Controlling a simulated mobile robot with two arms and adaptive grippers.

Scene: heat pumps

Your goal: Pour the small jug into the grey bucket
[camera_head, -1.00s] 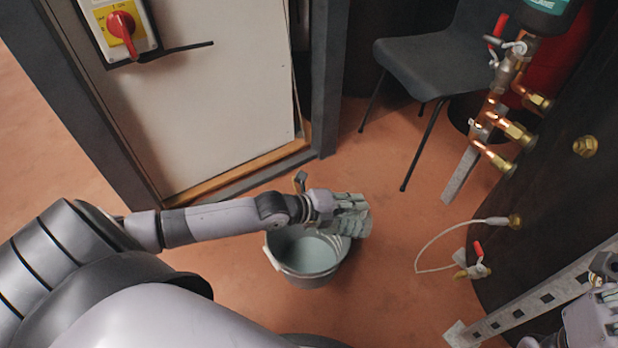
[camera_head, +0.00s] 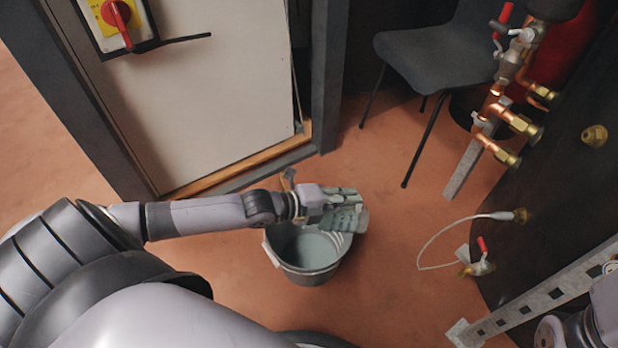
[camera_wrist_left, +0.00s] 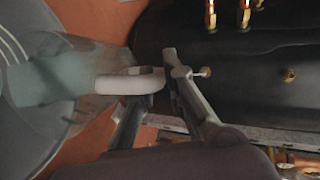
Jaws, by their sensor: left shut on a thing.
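The grey bucket (camera_head: 312,268) stands on the floor in the middle of the head view, with pale liquid showing inside. My left gripper (camera_head: 338,208) is above the bucket's far rim. In the left wrist view my left gripper (camera_wrist_left: 150,100) is shut on the white handle of the small jug (camera_wrist_left: 88,82). The jug is translucent and tilted over the bucket, whose curved wall (camera_wrist_left: 25,145) shows at the left.
A dark chair (camera_head: 440,55) stands behind the bucket. A dark tank (camera_head: 560,170) with copper pipes and valves (camera_head: 505,125) is at the right, with a white hose (camera_head: 430,245) near the floor. A perforated metal rail (camera_head: 540,290) lies at lower right. A white door panel (camera_head: 200,100) is at left.

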